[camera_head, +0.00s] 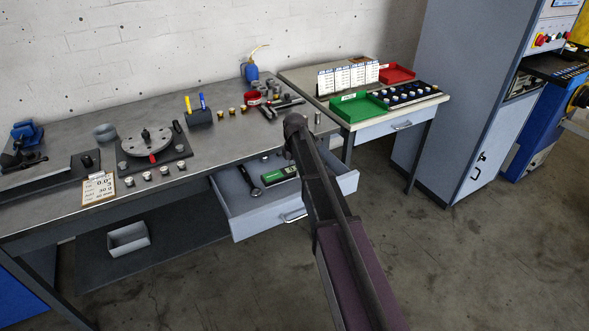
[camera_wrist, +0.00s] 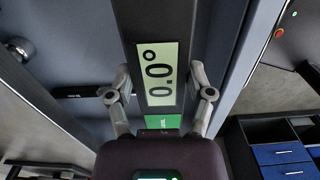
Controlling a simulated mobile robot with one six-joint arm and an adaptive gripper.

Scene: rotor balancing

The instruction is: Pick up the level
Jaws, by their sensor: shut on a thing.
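The level is a dark bar with a green part and a lit display reading 0.0°. In the wrist view the level (camera_wrist: 158,75) runs between the two fingers of my gripper (camera_wrist: 161,92), which is shut on it. In the head view the level (camera_head: 277,174) shows as a green and dark bar inside the open drawer (camera_head: 268,218) under the workbench. My arm crosses in front of the drawer there and hides the gripper. I cannot tell whether the level touches the drawer floor.
A wrench (camera_head: 249,181) lies left of the level in the drawer. The workbench (camera_head: 75,118) holds a rotor disc (camera_head: 146,141), several small weights and other tools. A side table (camera_head: 296,76) with a green tray (camera_head: 359,108) and a red tray (camera_head: 397,74) stands right. Floor in front is clear.

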